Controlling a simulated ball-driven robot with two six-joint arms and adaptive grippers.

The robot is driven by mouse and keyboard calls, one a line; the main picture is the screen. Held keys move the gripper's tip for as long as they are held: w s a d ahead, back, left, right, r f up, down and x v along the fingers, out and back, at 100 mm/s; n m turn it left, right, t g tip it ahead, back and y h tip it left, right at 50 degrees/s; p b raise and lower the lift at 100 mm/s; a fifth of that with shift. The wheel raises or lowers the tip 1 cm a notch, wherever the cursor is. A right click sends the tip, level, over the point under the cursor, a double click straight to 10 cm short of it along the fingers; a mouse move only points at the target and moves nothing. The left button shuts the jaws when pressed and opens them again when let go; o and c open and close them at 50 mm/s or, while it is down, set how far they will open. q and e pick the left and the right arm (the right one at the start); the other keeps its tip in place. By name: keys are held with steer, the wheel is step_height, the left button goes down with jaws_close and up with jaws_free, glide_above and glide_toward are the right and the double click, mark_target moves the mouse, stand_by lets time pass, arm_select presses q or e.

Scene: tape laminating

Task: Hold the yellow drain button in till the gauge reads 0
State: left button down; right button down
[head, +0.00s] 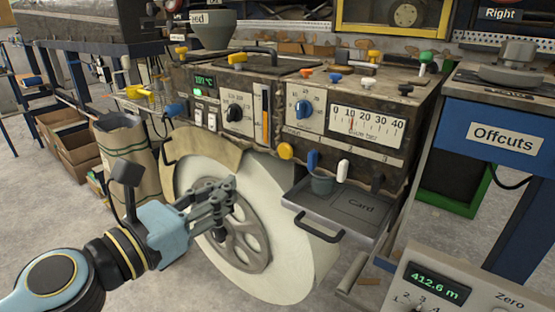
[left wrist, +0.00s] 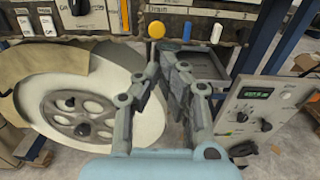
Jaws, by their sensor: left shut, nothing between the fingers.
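The yellow drain button (head: 286,151) is a round knob on the front of the machine, below the dial panel. In the left wrist view the yellow button (left wrist: 155,30) shows just beyond the fingertips, below a partly readable label. The gauge (head: 367,128) has a white face marked 0 to 40, and its red needle stands near 10. My left gripper (head: 228,190) is shut and empty, in front of the big pale wheel, left of and below the button. It looks apart from the button. The left wrist view shows its fingers (left wrist: 161,66) pointing towards the button.
A blue lever (head: 312,160) and a white lever (head: 343,171) hang right of the button. The pale wheel (head: 310,235) bulges forward below. A display box (head: 450,285) stands at lower right.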

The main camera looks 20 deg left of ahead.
arm_select(q)
glide_toward(286, 150)
steer(key=x, duration=0.5)
steer(key=p+x, duration=0.1)
steer(key=x, duration=0.1)
steer(key=shift+w+d+f, duration=0.1)
steer(key=shift+w+f, duration=0.05)
steer(key=shift+f, duration=0.15)
steer(key=shift+x, duration=0.85)
steer(key=shift+r, duration=0.3)
stand_by(1.0)
